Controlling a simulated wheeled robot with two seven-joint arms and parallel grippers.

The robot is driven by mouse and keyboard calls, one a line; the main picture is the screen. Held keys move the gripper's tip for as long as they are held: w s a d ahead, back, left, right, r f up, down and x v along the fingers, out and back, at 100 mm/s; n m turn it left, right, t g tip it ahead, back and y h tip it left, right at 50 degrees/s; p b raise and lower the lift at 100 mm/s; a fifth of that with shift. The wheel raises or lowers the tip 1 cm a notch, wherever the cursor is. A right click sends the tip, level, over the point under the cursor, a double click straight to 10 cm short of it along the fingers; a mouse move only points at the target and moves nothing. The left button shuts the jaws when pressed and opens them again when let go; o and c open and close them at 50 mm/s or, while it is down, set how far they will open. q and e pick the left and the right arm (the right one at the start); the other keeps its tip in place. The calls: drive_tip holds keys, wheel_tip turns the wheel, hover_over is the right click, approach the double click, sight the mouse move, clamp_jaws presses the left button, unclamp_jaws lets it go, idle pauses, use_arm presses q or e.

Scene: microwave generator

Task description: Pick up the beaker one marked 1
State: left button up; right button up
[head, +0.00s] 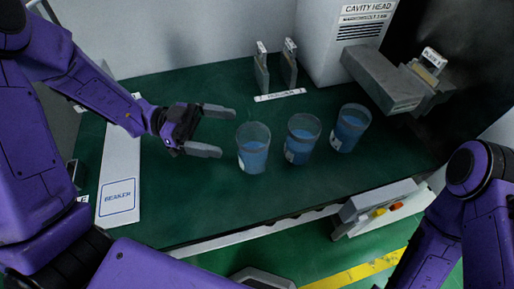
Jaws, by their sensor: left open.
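Three clear beakers with blue liquid stand upright in a row on the green bench top: the left beaker (253,150), the middle beaker (301,140) and the right beaker (349,129). Each has a white label patch low on its side, but I cannot read the marks, so I cannot tell which is marked 1. My left gripper (226,132) is open and empty. Its two grey fingers point right towards the left beaker, just left of it, with a small gap. My right arm comes in at the lower right, and its gripper is out of view.
A white panel (117,185) marked BEAKER lies at the left. Two grey uprights (275,70) stand behind the beakers. A white "CAVITY HEAD" unit (345,45) with a grey block (385,82) is at the back right. A control box (380,207) sits at the front edge.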

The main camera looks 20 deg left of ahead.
sight(268, 137)
use_arm(q)
drive_tip(key=d, duration=0.3)
drive_tip(key=d+p, duration=0.1)
drive_tip(key=d, duration=0.2)
drive_tip(key=w+d+p, duration=0.1)
drive_tip(key=d, duration=0.2)
drive_tip(key=shift+w+d+r, duration=0.1)
drive_tip(key=shift+d+r, duration=0.15)
drive_tip(key=shift+r, duration=0.05)
drive_tip(key=shift+d, duration=0.35)
drive_tip(key=shift+a, duration=0.15)
drive_tip(key=c, duration=1.6)
